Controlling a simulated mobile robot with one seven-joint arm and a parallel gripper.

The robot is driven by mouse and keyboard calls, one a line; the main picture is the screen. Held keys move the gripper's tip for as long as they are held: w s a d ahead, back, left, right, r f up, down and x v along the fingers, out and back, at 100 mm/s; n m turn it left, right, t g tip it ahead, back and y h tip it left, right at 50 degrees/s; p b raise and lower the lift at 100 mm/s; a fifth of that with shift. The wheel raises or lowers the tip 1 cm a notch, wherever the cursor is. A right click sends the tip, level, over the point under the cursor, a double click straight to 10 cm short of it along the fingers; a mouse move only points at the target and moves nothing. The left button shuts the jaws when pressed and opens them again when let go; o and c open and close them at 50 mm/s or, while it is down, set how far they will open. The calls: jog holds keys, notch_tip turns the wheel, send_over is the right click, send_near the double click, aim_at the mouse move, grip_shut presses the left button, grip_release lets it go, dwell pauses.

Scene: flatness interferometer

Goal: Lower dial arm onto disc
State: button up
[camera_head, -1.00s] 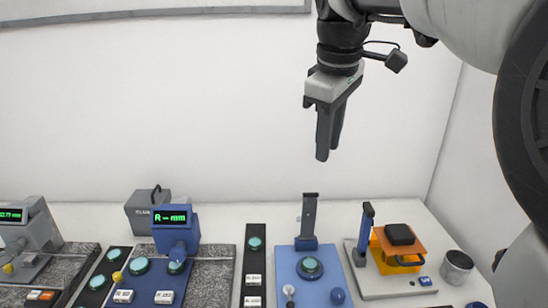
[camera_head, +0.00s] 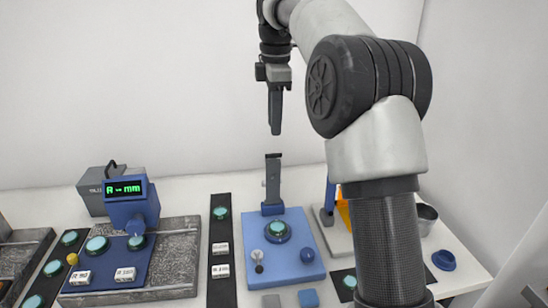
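A dark upright arm (camera_head: 273,182) stands at the back of a blue base plate (camera_head: 300,222); it looks like the dial arm, raised. A teal-topped disc (camera_head: 277,231) sits in a dark blue ring on that plate, in front of the arm's foot. My gripper (camera_head: 275,131) points down in the air, and in the picture its tips are a little above the upright arm's top. It appears apart from the arm, though depth is hard to judge. Nothing shows in its fingers. They are seen edge-on, so their opening is hidden.
Left stands a blue gauge (camera_head: 131,204) with a green display on a granite plate (camera_head: 178,262). A dark strip (camera_head: 222,255) with labelled pieces lies between. A blue knob (camera_head: 307,255) stands on the base plate. My forearm hides much of the right-hand fixture and part of a metal cup (camera_head: 427,218).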

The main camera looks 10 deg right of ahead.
jog(key=f, duration=0.3)
jog(key=f+b, duration=0.1)
jog(key=f, duration=0.2)
jog(key=w+f+b, duration=0.1)
jog(key=f, duration=0.2)
jog(key=shift+f, duration=0.3)
jog(key=shift+c, duration=0.4)
grip_shut()
